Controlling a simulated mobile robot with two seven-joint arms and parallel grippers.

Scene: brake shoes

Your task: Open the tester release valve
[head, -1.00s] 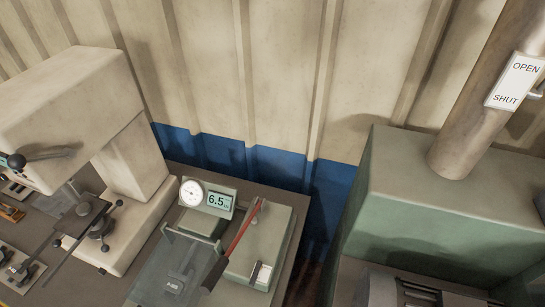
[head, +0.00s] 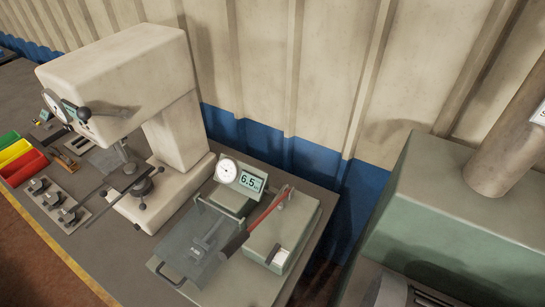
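The tester (head: 298,222) is a grey-green box on the bench, in the lower middle of the head view. It has a round dial gauge (head: 227,171) and a display (head: 251,181) reading about 6.5. A red lever (head: 269,208) with a dark grip slants across its top. A clear guard with a dark handle (head: 171,275) covers a part at its left. I cannot make out which part is the release valve. Neither of my grippers is in view.
A large cream press (head: 165,115) stands left of the tester. Green, yellow and red bins (head: 22,165) and small fixtures (head: 55,200) lie at the bench's left, by its yellow front edge. A green machine (head: 450,205) with a thick pipe stands right, across a gap.

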